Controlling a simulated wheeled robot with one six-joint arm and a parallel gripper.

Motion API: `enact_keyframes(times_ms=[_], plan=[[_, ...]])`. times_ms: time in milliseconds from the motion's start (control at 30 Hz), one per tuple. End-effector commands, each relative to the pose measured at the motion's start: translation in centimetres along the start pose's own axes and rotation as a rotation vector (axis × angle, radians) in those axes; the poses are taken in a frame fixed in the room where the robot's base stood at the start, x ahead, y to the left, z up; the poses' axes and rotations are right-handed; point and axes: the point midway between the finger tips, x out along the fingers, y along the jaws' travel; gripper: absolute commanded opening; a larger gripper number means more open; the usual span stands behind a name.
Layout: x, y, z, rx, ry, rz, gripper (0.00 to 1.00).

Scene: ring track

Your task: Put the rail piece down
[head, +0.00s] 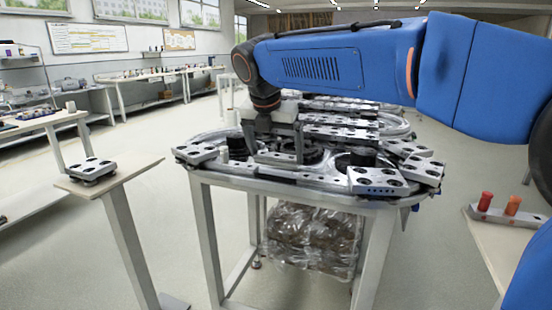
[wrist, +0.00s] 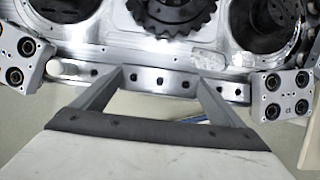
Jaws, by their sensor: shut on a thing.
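The rail piece (wrist: 160,82) is a straight grey metal bar with a row of dark holes. It shows in the wrist view between the two fingers of my gripper (wrist: 161,78), along the near edge of the ring track (wrist: 205,58). In the head view my gripper (head: 275,153) points down over the near edge of the track (head: 330,178), with the rail piece (head: 281,158) low between its fingers. My gripper is shut on the rail piece. I cannot tell whether its underside touches the track.
A carrier plate (wrist: 22,60) stands left of the rail piece and another (wrist: 283,95) right of it. A dark toothed wheel (wrist: 175,14) lies behind it. A small side table (head: 130,170) with a carrier (head: 92,169) stands left. A tray with red and orange pegs (head: 505,215) is at right.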

Motion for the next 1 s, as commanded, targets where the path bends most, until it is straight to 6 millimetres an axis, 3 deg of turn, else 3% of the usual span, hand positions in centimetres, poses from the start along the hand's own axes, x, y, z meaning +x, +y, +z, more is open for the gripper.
enact_keyframes(times_ms=[167, 1000], plan=[[1.5, 0.0, -0.6, -0.001, -0.001, 0.0, 0.34], [2.7, 0.0, -1.1, 0.0, 0.0, 0.0, 0.34]])
